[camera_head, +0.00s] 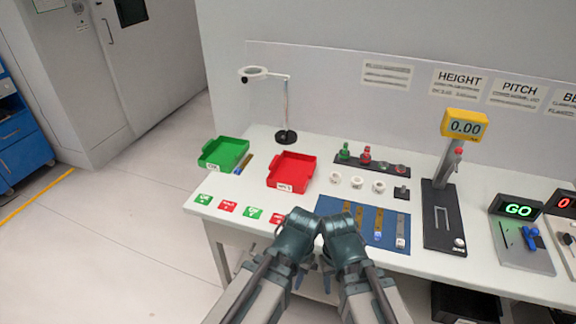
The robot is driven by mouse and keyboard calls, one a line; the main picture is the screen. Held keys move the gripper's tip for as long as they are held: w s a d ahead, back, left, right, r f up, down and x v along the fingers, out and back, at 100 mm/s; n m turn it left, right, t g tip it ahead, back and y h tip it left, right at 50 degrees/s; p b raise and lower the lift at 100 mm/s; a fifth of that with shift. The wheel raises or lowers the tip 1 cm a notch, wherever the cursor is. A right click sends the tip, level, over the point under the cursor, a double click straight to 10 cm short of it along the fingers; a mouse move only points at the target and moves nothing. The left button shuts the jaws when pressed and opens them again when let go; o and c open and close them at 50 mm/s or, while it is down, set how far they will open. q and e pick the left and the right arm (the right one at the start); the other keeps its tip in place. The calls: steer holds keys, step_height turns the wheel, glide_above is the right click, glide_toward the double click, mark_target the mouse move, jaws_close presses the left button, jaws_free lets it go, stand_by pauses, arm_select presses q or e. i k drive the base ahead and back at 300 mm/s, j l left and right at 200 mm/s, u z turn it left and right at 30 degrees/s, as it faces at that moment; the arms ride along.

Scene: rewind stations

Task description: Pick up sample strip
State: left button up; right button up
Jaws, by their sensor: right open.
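Several slim sample strips lie side by side on a blue mat (334,208) at the bench's front. Two are brass-coloured, one (359,213) with its lower part hidden by my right arm. A strip with a blue end (378,226) and a grey strip with a white end (401,230) lie to the right. Another brass strip (246,160) with a blue end lies between the green and red trays. My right gripper (328,275) is open, low in front of the bench edge, apart from the strips. My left gripper (300,273) is beside it, small and mostly hidden; its jaws are unclear.
A green tray (222,167) and red tray (289,183) stand at the left, with a magnifier stand (285,136) behind. White rings (357,182) lie behind the mat. A height gauge (447,222) and a GO station (521,250) stand to the right.

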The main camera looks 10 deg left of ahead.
mark_target(239, 171)
steer(key=j+z, duration=0.55)
steer(key=z, duration=0.2)
steer(key=j+z, duration=0.4)
steer(key=k+j+z, duration=0.1)
steer(key=z, duration=0.3)
steer(key=k+j+z, duration=0.1)
steer(key=k+j, duration=0.2)
steer(key=j, duration=0.2)
steer(key=k+j+z, duration=0.1)
steer(key=k+j, duration=0.15)
steer(key=j, duration=0.3)
steer(key=k+j+z, duration=0.15)
steer(key=k+j, duration=0.2)
steer(key=k+j+z, duration=0.1)
steer(key=k+j, duration=0.2)
steer(key=j, duration=0.25)
